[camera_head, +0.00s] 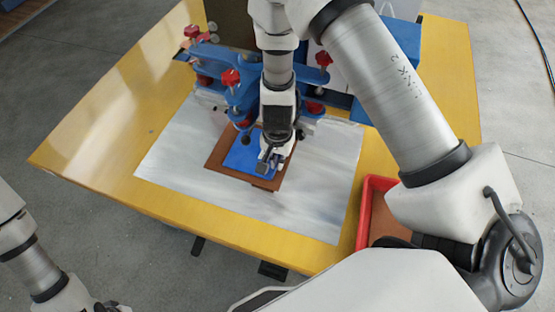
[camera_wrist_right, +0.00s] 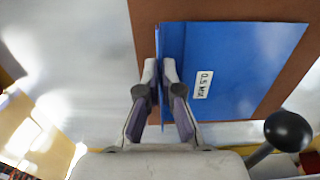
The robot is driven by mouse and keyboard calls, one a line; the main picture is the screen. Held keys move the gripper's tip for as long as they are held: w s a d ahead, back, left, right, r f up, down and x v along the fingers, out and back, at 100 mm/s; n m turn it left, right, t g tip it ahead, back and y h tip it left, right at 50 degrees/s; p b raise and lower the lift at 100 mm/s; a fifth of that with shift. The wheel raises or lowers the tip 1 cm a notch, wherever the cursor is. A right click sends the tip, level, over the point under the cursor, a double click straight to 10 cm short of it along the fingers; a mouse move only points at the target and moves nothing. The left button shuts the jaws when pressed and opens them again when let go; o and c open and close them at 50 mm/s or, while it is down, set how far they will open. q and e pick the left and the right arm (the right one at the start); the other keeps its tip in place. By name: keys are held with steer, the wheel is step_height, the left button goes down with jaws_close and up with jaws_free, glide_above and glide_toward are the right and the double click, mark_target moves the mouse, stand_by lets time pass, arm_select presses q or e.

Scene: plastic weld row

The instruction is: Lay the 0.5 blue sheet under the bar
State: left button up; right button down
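The blue sheet (camera_head: 240,156), with a white label reading 0.5, lies over the brown board (camera_head: 262,184) beneath the blue clamp frame. In the right wrist view the sheet (camera_wrist_right: 240,60) shows a narrow upright blue edge at its left. My right gripper (camera_head: 267,160) is at the sheet; in the wrist view its fingertips (camera_wrist_right: 161,72) are close together on either side of that edge. The bar (camera_head: 215,60) of the blue frame runs behind my right wrist, which partly hides it. My left gripper (camera_head: 110,306) barely shows at the bottom left; its fingers are not clear.
The frame has several red knobs (camera_head: 231,77). A grey-white plate (camera_head: 190,160) covers the middle of the yellow table (camera_head: 95,135). A red bin (camera_head: 366,212) stands at the right edge. A black ball knob (camera_wrist_right: 288,131) is close by my right gripper.

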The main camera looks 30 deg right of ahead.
steer(key=shift+f, duration=0.15)
stand_by(0.6)
steer(key=c, duration=1.2)
jaws_free()
steer(key=shift+c, duration=0.2)
steer(key=shift+r+p, duration=1.45)
steer(key=shift+r, duration=0.25)
steer(key=shift+f, duration=0.1)
